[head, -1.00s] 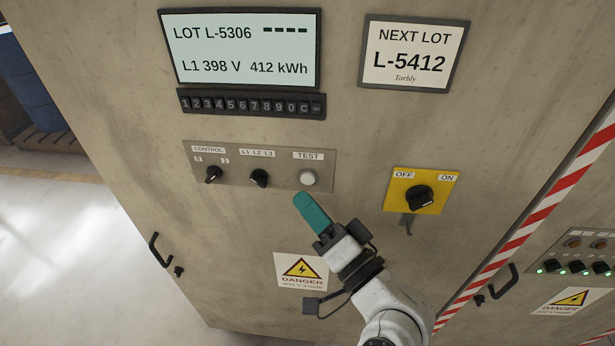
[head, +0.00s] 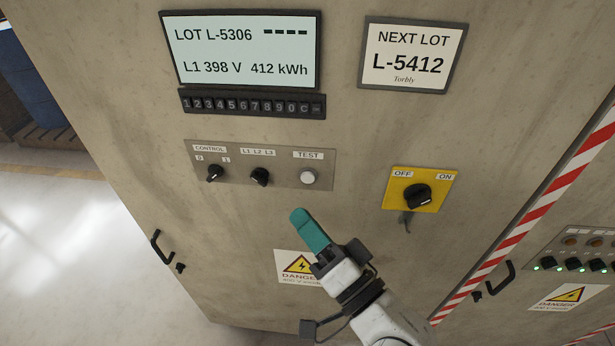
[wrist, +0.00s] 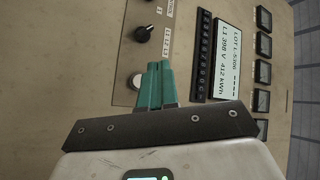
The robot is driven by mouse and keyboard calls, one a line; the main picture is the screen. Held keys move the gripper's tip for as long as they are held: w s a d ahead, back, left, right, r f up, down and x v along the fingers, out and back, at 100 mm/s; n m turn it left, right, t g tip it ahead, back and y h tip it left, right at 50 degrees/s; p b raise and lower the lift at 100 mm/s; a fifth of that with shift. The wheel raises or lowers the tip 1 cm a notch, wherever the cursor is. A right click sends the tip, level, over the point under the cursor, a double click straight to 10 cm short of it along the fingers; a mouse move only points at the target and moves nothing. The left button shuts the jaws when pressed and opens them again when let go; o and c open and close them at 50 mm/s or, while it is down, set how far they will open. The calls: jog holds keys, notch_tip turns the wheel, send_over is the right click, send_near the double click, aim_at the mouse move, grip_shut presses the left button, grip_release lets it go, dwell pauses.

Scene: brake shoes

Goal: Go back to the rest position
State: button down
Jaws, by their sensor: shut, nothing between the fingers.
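My gripper (head: 300,217) has teal fingers closed together with nothing between them. In the head view it is in front of the beige cabinet, below the white TEST button (head: 308,177) and apart from it in the picture. In the wrist view the shut fingers (wrist: 155,68) point up the picture, and the round white button (wrist: 134,81) shows just left of them. How far the fingertips are from the cabinet face is hard to tell.
The cabinet carries a display (head: 240,50), a key row (head: 252,103), black selector knobs (head: 260,177), a yellow OFF/ON switch (head: 418,190) and a NEXT LOT sign (head: 406,55). A door handle (head: 160,247) juts out at the left. Open floor (head: 60,240) lies left of the cabinet.

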jog(key=s+d+f+n+g+h, duration=0.2)
jog(key=s+d+f+g+h, duration=0.15)
jog(key=d+f, duration=0.45)
jog(key=s+d+f+n+g+h, duration=0.1)
jog(key=s+d+f+g+h, duration=0.25)
jog(key=d+f, duration=0.55)
jog(key=s+d+f+g+h, duration=0.3)
jog(key=s+d, duration=0.3)
jog(key=s, duration=0.2)
jog(key=s+d+f+g+h, duration=0.4)
jog(key=s+d+f, duration=0.2)
jog(key=s, duration=0.3)
jog(key=shift+s+d+f, duration=0.15)
jog(key=shift+d, duration=0.3)
jog(key=c, duration=1.9)
grip_release()
